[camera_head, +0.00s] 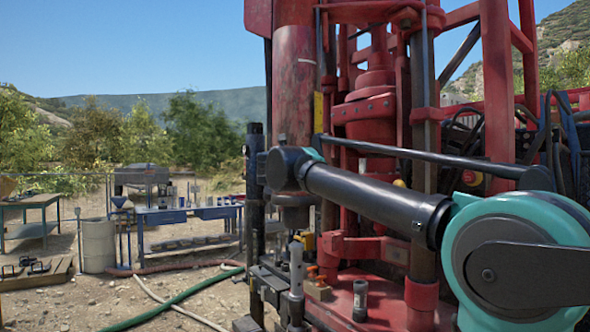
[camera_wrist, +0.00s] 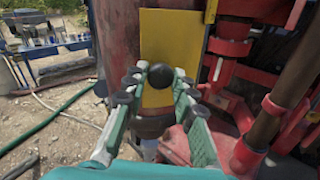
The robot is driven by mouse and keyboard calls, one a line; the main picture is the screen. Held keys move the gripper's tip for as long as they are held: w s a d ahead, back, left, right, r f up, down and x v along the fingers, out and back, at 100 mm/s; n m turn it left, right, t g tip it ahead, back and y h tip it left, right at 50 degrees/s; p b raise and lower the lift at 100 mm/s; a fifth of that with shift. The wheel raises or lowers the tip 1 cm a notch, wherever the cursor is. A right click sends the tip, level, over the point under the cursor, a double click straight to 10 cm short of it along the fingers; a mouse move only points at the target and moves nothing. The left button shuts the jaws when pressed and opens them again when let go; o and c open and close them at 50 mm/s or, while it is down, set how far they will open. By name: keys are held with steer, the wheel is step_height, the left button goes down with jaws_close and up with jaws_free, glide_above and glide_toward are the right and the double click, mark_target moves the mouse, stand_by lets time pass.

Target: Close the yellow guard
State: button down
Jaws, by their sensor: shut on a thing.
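The yellow guard (camera_wrist: 168,35) is a flat upright panel in the upper middle of the wrist view. A round black knob (camera_wrist: 160,75) stands out from its lower part. My gripper (camera_wrist: 160,82) has its two green fingers on either side of this knob, and it is shut on it. In the head view, my arm reaches left across the red drill rig (camera_head: 293,85), and its wrist hides the gripper.
Red posts and pipes of the rig stand close to the right of the guard. Left of the rig are a blue table (camera_head: 185,214), a grey barrel (camera_head: 98,245) and a green hose (camera_head: 180,298) on open ground.

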steer(key=c, duration=1.2)
jaws_free()
steer(key=shift+w, duration=0.15)
steer(key=v, duration=1.2)
